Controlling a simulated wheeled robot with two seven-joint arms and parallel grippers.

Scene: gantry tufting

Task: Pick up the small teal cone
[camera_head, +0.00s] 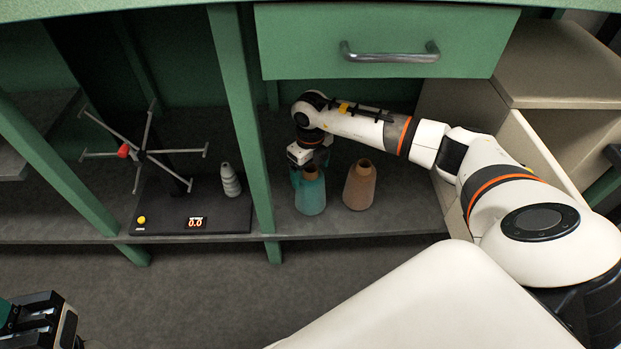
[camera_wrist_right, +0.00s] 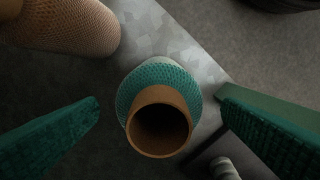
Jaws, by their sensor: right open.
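The small teal cone (camera_head: 312,197) stands upright on the grey shelf, under my right gripper (camera_head: 309,170). In the right wrist view the teal cone (camera_wrist_right: 158,80) shows from above, with its brown tube mouth facing the camera. The right gripper (camera_wrist_right: 158,98) is open, with one green finger on each side of the cone; both look apart from it. In the head view the gripper hides part of the cone's top. My left gripper (camera_head: 38,318) is at the bottom left corner, partly cut off, far from the cone; its jaw opening is unclear.
An orange-brown cone (camera_head: 360,188) stands close to the right of the teal one. Left, past a green post (camera_head: 243,120), are a grey cone (camera_head: 230,182) and a spoked winder (camera_head: 143,155) on a black base with a display. A green drawer (camera_head: 385,42) hangs above.

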